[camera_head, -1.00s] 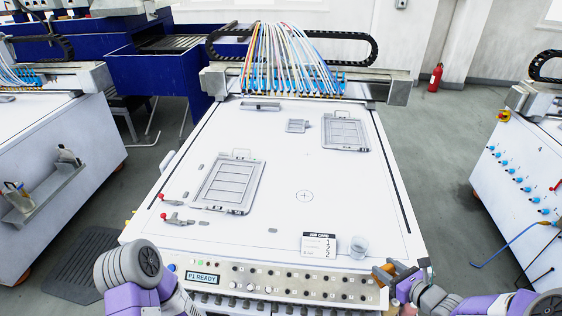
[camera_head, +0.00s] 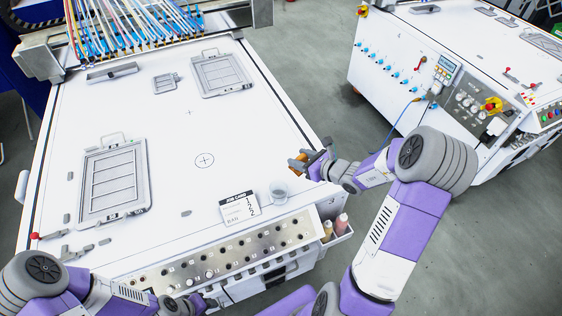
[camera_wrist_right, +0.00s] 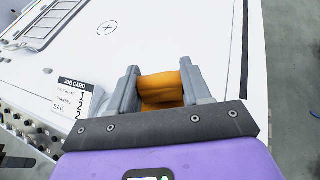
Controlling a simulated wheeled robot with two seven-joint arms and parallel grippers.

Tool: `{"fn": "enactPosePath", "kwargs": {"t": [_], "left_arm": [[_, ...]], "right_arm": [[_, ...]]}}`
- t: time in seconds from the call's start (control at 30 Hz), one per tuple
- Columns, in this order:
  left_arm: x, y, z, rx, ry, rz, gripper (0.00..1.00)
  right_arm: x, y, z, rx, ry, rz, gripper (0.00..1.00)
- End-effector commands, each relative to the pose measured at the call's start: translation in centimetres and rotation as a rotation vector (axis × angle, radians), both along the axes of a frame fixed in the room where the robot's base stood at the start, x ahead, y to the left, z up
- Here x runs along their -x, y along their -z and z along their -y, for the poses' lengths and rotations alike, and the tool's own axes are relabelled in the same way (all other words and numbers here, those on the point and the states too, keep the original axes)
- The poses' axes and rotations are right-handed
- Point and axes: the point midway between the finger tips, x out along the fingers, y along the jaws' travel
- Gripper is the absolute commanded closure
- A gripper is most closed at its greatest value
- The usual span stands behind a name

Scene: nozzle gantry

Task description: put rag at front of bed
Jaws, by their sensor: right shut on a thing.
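The orange rag (camera_head: 297,163) is at the right edge of the white bed (camera_head: 165,140) in the head view. My right gripper (camera_head: 312,162) is shut on it. In the right wrist view the rag (camera_wrist_right: 160,86) is bunched between the two grey fingers, with the bed's white surface (camera_wrist_right: 165,35) behind it. Whether the rag touches the bed is unclear. My left gripper (camera_head: 197,303) is low in the head view by the front panel, small and partly hidden by my arm; its jaws do not show clearly.
Grey framed plates (camera_head: 116,178) and small clamps lie on the bed. Bottles (camera_head: 341,223) sit in a side holder. The bed's middle is clear. Another white machine (camera_head: 420,60) stands to the right.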

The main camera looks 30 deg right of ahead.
Motion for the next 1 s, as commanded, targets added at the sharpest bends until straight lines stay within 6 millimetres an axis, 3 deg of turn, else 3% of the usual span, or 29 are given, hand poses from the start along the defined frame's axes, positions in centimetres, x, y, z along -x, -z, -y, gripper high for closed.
{"fn": "enactPosePath", "kwargs": {"t": [0.03,0.13,0.37,0.6,0.97,1.0], "left_arm": [[0.0,0.5,0.0,0.000,0.000,0.000,0.57],[0.0,0.9,0.0,0.000,0.000,0.001,0.57],[0.0,1.2,0.0,0.000,0.000,0.001,0.57],[0.0,1.9,0.0,0.000,0.000,0.001,0.57],[0.0,2.2,0.0,0.000,0.000,0.001,0.57],[0.0,2.3,0.0,0.000,0.000,0.001,0.57]], "right_arm": [[0.0,1.5,-0.1,-0.006,0.000,-0.005,0.82],[0.0,3.3,0.0,-0.005,0.000,-0.002,0.82],[0.0,5.3,0.0,-0.002,0.000,-0.001,0.82],[0.0,8.4,0.0,-0.003,0.000,-0.001,0.82],[0.0,8.9,0.0,0.000,0.000,0.001,0.82],[0.0,9.0,0.0,0.000,0.000,0.000,0.50]]}}
